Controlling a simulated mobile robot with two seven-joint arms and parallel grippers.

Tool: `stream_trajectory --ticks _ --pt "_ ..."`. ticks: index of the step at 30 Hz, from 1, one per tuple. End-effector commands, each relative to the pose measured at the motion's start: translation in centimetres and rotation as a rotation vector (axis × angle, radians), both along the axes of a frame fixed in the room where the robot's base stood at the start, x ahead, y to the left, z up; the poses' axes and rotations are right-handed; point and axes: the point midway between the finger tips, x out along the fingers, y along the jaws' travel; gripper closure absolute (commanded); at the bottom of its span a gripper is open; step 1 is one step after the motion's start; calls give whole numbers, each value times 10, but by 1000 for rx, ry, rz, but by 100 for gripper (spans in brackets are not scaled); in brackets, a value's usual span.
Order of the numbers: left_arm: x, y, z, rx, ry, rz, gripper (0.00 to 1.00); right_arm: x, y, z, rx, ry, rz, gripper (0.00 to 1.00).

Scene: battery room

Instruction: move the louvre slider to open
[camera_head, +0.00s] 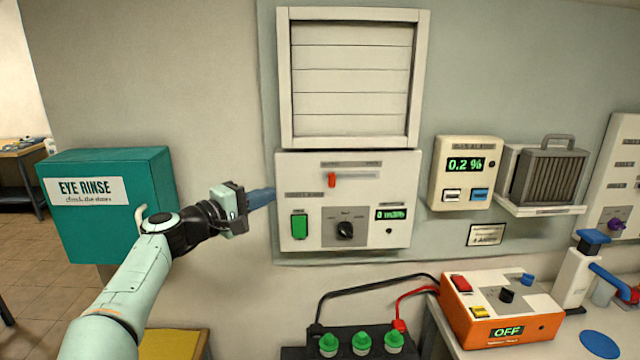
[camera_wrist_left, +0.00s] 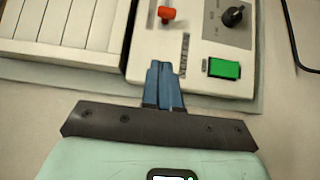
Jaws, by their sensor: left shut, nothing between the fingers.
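The louvre slider has a red knob (camera_head: 332,180) at the left end of its slot, on the white control panel (camera_head: 300,241) below the louvre (camera_head: 350,85). The louvre's slats lie flat and closed. The red knob also shows in the left wrist view (camera_wrist_left: 166,14), at the top. My left gripper (camera_head: 268,197) is shut and empty at the panel's left edge, left of and a little below the knob, apart from it. In the left wrist view its blue fingers (camera_wrist_left: 164,84) are together and point at the panel. My right gripper is in neither view.
The panel also bears a green switch (camera_head: 299,226), a black dial (camera_head: 345,229) and a green display (camera_head: 393,213). A teal eye rinse box (camera_head: 120,217) is on the left. A gas alarm (camera_head: 464,172) is on the right. Cables and a battery with green caps (camera_head: 361,341) are below.

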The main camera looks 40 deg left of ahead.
Motion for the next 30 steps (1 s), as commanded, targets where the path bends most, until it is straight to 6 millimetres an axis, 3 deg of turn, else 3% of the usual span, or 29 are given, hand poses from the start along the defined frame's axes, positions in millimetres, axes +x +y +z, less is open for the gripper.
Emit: stream_trajectory --ticks 11,17,26,30 --pt "6 0 -1 -2 3 0 100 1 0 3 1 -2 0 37" --pt "38 -3 1 -3 3 -1 100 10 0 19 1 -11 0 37" --pt "103 -9 3 -3 1 -1 100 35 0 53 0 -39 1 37" --pt "116 -26 1 -2 2 -2 100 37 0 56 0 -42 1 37"
